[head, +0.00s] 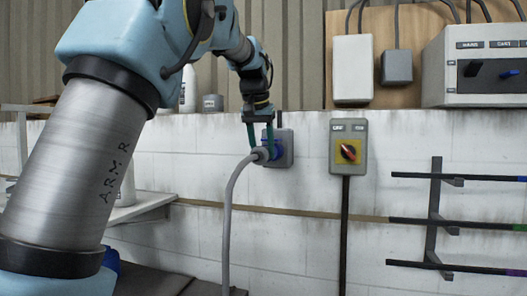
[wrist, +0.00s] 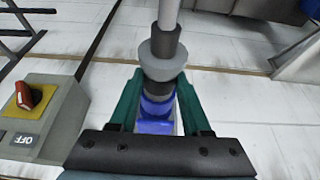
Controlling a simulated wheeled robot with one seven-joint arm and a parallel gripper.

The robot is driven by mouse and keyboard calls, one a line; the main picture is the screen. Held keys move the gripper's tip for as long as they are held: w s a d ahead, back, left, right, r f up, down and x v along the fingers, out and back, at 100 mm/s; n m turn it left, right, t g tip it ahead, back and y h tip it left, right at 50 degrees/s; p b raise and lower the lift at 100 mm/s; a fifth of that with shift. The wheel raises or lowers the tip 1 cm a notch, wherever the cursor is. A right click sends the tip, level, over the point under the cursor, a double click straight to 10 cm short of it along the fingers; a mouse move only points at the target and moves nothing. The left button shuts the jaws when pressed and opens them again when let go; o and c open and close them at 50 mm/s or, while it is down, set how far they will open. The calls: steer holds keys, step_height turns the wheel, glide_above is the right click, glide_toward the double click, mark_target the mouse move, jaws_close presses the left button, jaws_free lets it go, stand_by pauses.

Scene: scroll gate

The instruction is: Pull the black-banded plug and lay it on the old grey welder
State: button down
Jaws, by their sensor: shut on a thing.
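The plug (wrist: 163,58) is grey with a black band and a grey cable; in the head view (head: 262,155) its cable hangs down from it. It sits at the blue socket (wrist: 157,108), on a grey wall box (head: 286,148). My gripper (wrist: 157,88) has its green fingers on both sides of the plug and is shut on it; in the head view it reaches down to the socket from above. I cannot tell how deep the plug sits. I cannot pick out the old grey welder for certain; a dark flat-topped thing (head: 150,283) shows at the bottom left.
A grey switch box (head: 348,147) with a red knob on a yellow plate is right of the socket. A rack with dark bars (head: 436,215) stands further right. A pale shelf (head: 150,205) juts out at left. A control cabinet (head: 475,70) is at the upper right.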

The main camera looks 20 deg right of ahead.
steer(key=shift+s+a+b, duration=0.7)
steer(key=shift+s+a, duration=0.05)
steer(key=shift+s, duration=0.2)
stand_by(0.3)
